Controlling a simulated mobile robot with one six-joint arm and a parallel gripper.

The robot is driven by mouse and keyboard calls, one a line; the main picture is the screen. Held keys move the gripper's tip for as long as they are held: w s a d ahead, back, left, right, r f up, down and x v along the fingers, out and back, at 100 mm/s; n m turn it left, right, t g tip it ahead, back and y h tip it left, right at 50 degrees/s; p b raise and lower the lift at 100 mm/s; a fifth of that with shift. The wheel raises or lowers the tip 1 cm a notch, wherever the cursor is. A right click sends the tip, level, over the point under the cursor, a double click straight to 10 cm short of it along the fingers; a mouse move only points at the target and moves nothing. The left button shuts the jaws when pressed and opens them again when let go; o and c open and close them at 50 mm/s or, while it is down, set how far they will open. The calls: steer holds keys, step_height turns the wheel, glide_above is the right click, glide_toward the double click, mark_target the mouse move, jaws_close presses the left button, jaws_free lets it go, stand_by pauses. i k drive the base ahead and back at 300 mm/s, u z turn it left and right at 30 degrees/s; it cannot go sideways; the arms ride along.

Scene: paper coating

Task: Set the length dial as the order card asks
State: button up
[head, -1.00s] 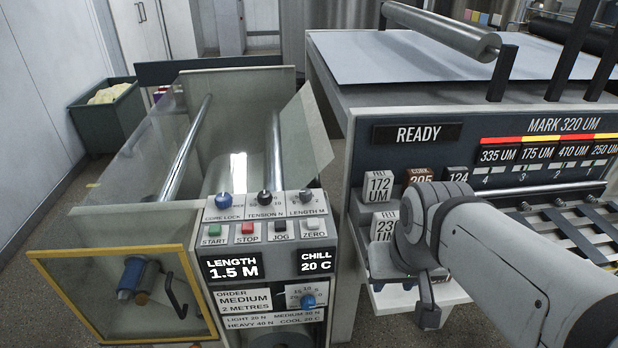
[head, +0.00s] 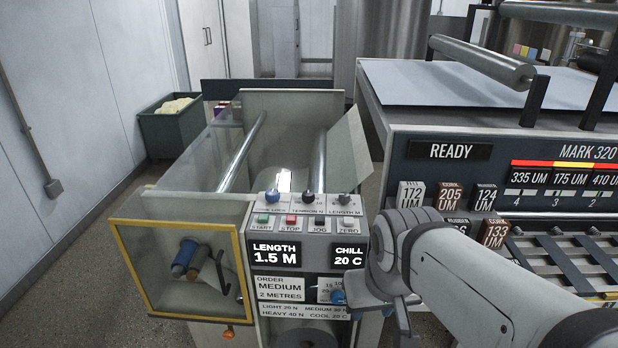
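The length dial (head: 344,199) is the small grey knob at the right end of the top row on the winder's control panel. The display (head: 277,256) below reads LENGTH 1.5 M. The order card (head: 280,288) reads ORDER MEDIUM, 2 METRES. My gripper (head: 400,318) hangs low to the right of the panel, below the dial and apart from it. Its fingers are partly hidden by my wrist, so I cannot tell whether they are open or shut.
A blue core lock knob (head: 272,195) and a black tension knob (head: 308,198) sit left of the dial. START, STOP, JOG and ZERO buttons lie just below. The coater (head: 425,177) with its READY display and labelled blocks stands close on the right.

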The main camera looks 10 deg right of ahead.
mark_target(344, 198)
steer(key=u, duration=0.1)
steer(key=i, duration=1)
steer(key=u, duration=0.1)
